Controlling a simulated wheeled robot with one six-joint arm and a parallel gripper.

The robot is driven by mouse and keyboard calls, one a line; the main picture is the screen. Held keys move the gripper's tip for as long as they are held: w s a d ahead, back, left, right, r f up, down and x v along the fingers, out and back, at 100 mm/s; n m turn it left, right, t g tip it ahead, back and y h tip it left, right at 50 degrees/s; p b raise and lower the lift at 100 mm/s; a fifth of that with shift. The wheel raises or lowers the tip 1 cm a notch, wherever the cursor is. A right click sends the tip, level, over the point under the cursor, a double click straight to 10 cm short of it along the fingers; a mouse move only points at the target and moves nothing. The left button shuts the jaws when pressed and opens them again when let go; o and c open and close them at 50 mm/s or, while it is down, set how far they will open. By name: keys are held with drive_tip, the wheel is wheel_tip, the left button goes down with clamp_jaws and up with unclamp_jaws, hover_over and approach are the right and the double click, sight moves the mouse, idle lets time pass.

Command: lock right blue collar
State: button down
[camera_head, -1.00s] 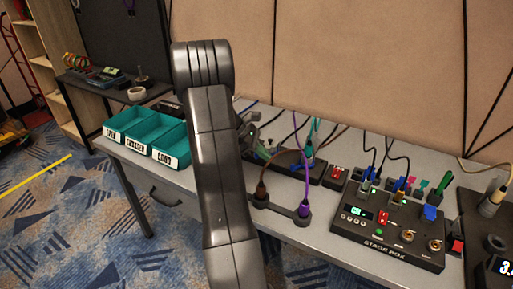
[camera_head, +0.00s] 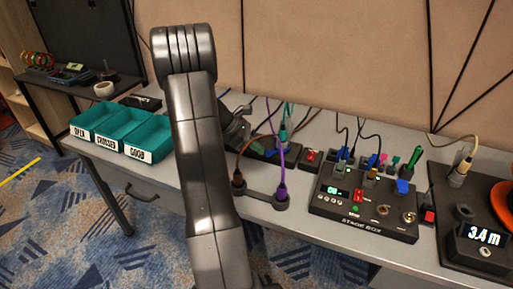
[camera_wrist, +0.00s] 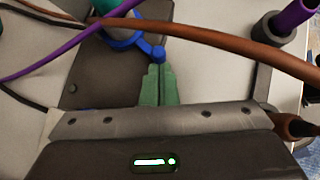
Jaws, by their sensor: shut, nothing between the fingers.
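In the wrist view, a blue collar (camera_wrist: 128,43) sits around the base of a teal plug (camera_wrist: 118,22), with a small round blue knob (camera_wrist: 158,53) sticking out on its right. My gripper (camera_wrist: 158,68) is shut, its green fingers together. The fingertips are right at the knob; I cannot tell whether they touch it. Nothing shows between the fingers. In the head view the teal plug (camera_head: 283,133) stands on the dark strip behind my arm, and my gripper (camera_head: 258,146) is small and partly hidden beside it.
Brown (camera_wrist: 220,42) and purple (camera_wrist: 65,52) cables cross close to the collar. Two plugs stand in a holder (camera_head: 260,196) at the table's front. A stage box (camera_head: 330,207) and a 3.4 m display unit (camera_head: 468,258) lie to the right. Teal bins (camera_head: 120,124) stand left.

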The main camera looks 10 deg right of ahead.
drive_tip(key=shift+s+d+n, duration=0.1)
drive_tip(key=shift+s+n, duration=0.2)
drive_tip(key=shift+s+t, duration=0.1)
drive_tip(key=shift+t, duration=0.2)
drive_tip(key=shift+s+d+n+t+b, duration=0.2)
drive_tip(key=shift+s+n+t+b, duration=0.25)
drive_tip(key=shift+n, duration=0.25)
drive_tip(key=shift+s+d+f+n+t+b, duration=0.1)
drive_tip(key=shift+s+d+n+t+b, duration=0.2)
drive_tip(key=shift+s+n+t+b, duration=0.2)
drive_tip(key=shift+s+d+f+n+t+b, duration=0.1)
drive_tip(key=shift+s+d+n+t+b, duration=0.15)
drive_tip(key=shift+s+n+t+b, duration=0.25)
drive_tip(key=n+t+b, duration=0.1)
drive_tip(key=s+d+n+b, duration=0.1)
drive_tip(key=shift+s+d+n+t, duration=0.25)
drive_tip(key=shift+d+n+t, duration=0.05)
drive_tip(key=shift+n+t, duration=0.1)
drive_tip(key=shift+s+d+r+n+t+y+b, duration=0.1)
drive_tip(key=shift+s+d+n+t+y+b, duration=0.15)
drive_tip(key=shift+d+n+t+b, duration=0.2)
drive_tip(key=shift+s+d+r+n+t+y+b, duration=0.1)
drive_tip(key=shift+s+d+n+t+y+b, duration=0.15)
drive_tip(key=shift+n, duration=0.3)
drive_tip(key=shift+w+a, duration=0.15)
drive_tip(key=shift+w, duration=0.1)
drive_tip(key=shift+w+a+p, duration=0.25)
drive_tip(key=shift+w+p, duration=0.1)
drive_tip(key=shift+w, duration=0.3)
